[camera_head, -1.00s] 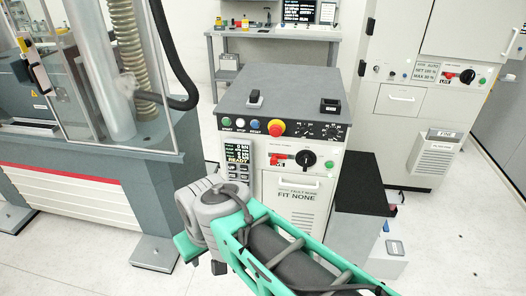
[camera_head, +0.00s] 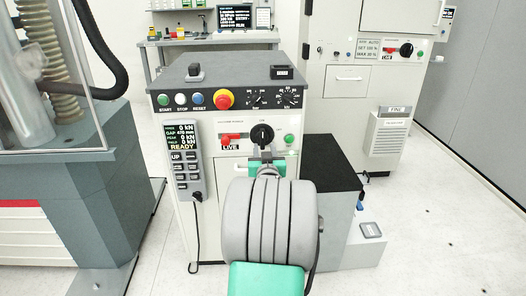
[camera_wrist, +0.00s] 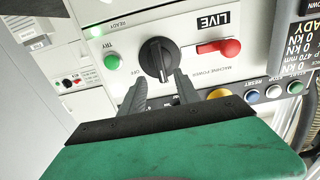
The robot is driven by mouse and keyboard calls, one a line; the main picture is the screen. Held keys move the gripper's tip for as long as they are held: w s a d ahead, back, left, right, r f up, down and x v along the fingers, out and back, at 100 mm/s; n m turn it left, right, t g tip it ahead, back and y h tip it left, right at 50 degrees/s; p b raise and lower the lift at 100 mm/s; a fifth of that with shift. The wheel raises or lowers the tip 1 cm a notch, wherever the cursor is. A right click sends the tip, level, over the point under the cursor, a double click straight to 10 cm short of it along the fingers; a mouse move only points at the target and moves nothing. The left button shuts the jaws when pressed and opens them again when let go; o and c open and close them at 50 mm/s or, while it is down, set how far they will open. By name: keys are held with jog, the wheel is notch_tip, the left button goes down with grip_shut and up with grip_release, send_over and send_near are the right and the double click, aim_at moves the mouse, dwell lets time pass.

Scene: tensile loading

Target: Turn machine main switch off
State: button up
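The machine main switch is a black rotary knob (camera_head: 262,135) on the white front panel of the grey-topped console (camera_head: 200,221). It also shows in the wrist view (camera_wrist: 160,60), its grip bar close to upright in that picture, with an OFF label to its lower left. A red handle (camera_head: 230,139) beside a LIVE label sits on one side, a green button (camera_head: 289,138) on the other. My gripper (camera_wrist: 160,79) is open, its two fingertips close to the knob, one on each side of its near end. Contact cannot be told. In the head view my wrist hides most of the gripper.
Above the knob are a red emergency button (camera_head: 224,99) and several small buttons. A keypad pendant (camera_head: 186,154) reading READY hangs at the left. A black-topped block (camera_head: 330,165) stands right of the console. A second cabinet (camera_head: 345,105) stands behind.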

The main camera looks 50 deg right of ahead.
aim_at(263, 139)
jog(key=x, duration=0.6)
jog(key=shift+c, duration=0.6)
grip_shut()
